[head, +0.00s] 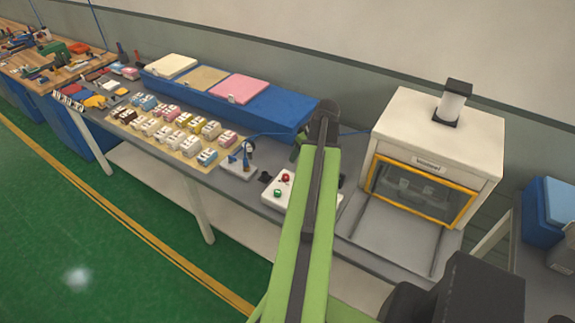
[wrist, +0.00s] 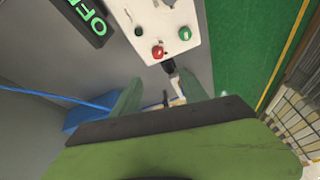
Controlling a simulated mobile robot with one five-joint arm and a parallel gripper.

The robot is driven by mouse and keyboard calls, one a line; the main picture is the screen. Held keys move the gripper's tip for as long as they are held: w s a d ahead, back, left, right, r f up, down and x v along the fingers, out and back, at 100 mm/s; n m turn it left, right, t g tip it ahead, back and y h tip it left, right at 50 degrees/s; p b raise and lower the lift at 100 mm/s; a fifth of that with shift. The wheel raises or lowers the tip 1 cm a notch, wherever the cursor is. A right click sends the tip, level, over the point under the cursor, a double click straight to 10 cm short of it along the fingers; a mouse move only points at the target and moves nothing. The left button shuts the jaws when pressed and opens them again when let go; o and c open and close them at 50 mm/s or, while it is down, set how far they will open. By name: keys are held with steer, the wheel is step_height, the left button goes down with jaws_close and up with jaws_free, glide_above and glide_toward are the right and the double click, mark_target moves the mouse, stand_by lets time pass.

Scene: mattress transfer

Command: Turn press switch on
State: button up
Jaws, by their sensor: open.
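The press switch is a white control box (head: 275,194) on the grey table, left of my arm in the head view. It has a red button (head: 285,177) and a green button (head: 278,193). In the wrist view, the box (wrist: 163,14) is at the top, with the red button (wrist: 157,52) and green button (wrist: 184,34) facing up. A dark display (wrist: 87,18) beside it shows green letters reading "OF", cut off by the frame. My gripper (wrist: 158,90) is open and empty, its fingers short of the box in the picture. In the head view my arm mostly hides it.
A white press machine (head: 440,125) with a yellow-framed window stands right of my arm. A blue case (head: 245,105) with coloured pads lies behind small blocks on a tray (head: 172,150). A small device (head: 240,165) stands left of the box. A blue cable (wrist: 50,95) runs nearby.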

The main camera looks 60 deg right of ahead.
mark_target(286, 176)
steer(key=b+x, duration=1)
steer(key=x, duration=0.1)
steer(key=b+x, duration=0.5)
steer(key=shift+s+d+f+b, duration=0.25)
steer(key=shift+s+f+b, duration=0.1)
steer(key=shift+w+f+b, duration=0.3)
steer(key=shift+f+b, duration=0.1)
steer(key=shift+r, duration=0.1)
steer(key=shift+c, duration=0.4)
